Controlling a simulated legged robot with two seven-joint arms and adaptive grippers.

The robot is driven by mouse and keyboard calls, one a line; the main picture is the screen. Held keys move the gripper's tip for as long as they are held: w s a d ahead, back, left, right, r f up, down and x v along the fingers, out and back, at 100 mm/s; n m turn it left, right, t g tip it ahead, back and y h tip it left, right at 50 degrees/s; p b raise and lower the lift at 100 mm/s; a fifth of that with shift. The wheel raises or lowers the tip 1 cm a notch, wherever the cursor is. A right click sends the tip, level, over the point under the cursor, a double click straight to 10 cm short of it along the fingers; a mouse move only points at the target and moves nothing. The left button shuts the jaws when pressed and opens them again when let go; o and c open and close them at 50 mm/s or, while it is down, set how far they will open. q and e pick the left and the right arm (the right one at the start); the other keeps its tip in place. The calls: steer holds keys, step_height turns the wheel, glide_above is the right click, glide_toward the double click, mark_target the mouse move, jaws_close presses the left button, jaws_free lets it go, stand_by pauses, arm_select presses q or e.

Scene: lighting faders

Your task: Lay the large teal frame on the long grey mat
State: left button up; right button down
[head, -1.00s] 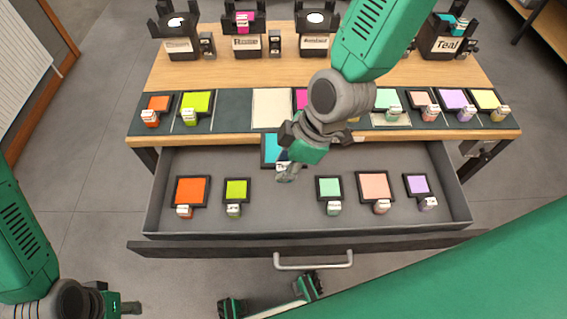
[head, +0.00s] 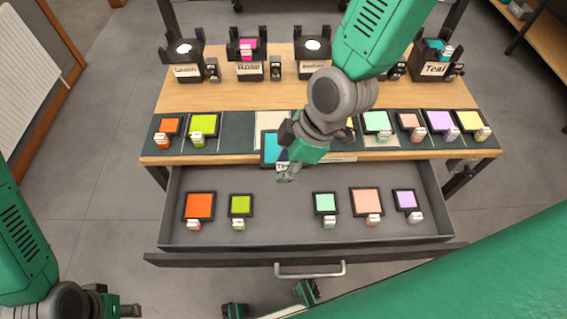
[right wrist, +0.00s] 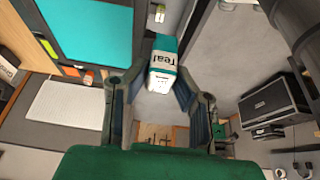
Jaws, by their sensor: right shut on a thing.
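The large teal frame (head: 270,147) is in my right gripper (head: 288,168), in front of the table's front edge in the picture and overlapping the mat. In the right wrist view the teal frame (right wrist: 90,32) is at the upper left, and its white and teal "Teal" handle block (right wrist: 162,62) is between the fingers of my right gripper (right wrist: 155,90). The long grey mat (head: 237,130) runs along the table's front; my right arm hides part of it. My left gripper (head: 128,309) is at the bottom left, away from the table; its fingers are unclear.
Several coloured frames sit on the mat, including a lime one (head: 204,124) and a mint one (head: 376,121). The open drawer (head: 280,230) below holds several smaller frames. Labelled black holders, such as the teal one (head: 434,62), stand at the table's back.

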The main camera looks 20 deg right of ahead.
steer(key=shift+r+p, duration=2.1)
steer(key=shift+r, duration=0.65)
steer(key=shift+f, duration=0.15)
